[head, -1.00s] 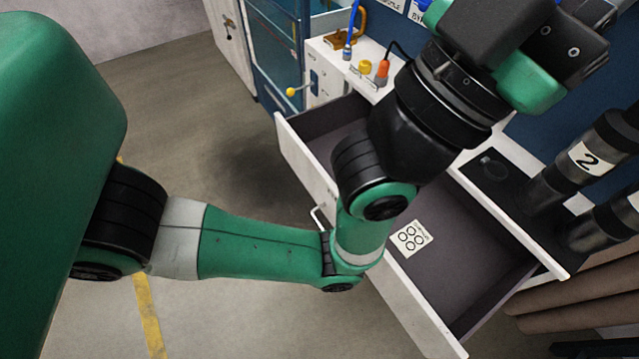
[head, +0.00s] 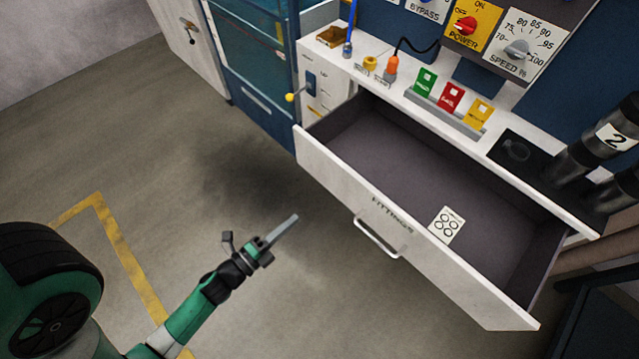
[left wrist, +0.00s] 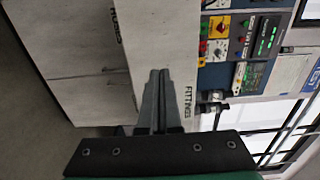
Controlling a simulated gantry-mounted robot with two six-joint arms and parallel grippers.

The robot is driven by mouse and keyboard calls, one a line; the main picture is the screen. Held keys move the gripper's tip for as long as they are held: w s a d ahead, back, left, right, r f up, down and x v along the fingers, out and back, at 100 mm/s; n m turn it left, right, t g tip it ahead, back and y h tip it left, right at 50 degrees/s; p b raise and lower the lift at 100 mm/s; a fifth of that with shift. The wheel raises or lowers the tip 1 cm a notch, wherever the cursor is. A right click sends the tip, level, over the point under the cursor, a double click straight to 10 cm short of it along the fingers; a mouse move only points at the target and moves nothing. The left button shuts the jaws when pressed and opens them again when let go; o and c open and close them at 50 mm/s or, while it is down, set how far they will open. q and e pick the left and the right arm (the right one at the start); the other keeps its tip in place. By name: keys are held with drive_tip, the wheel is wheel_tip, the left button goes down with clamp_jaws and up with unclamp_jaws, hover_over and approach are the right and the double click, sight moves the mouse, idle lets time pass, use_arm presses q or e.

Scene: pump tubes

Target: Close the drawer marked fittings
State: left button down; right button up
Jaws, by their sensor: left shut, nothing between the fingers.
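The drawer marked FITTINGS (head: 345,193) is pulled well out of the white cabinet in the head view. It has a white front with a silver bar handle (head: 380,238) and a dark grey inside. A white card with ring shapes (head: 446,225) lies in it. My left gripper (head: 290,222) is shut and empty, in front of the drawer and left of its handle, apart from it as seen in the head view. In the left wrist view the shut fingers (left wrist: 157,100) point toward the drawer front (left wrist: 160,40). My right gripper is not in view.
The white counter (head: 400,95) above the drawer holds green, red and yellow cards (head: 451,97) and an orange plug (head: 391,66). Dark cylinders (head: 600,140) stand at the right. A yellow-knobbed lever (head: 291,97) sticks out at the left. The floor before the drawer is clear.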

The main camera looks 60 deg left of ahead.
sight(336, 182)
use_arm(q)
drive_tip(key=b+x, duration=0.2)
drive_tip(key=x, duration=1.2)
drive_tip(key=shift+w+a+r, duration=0.15)
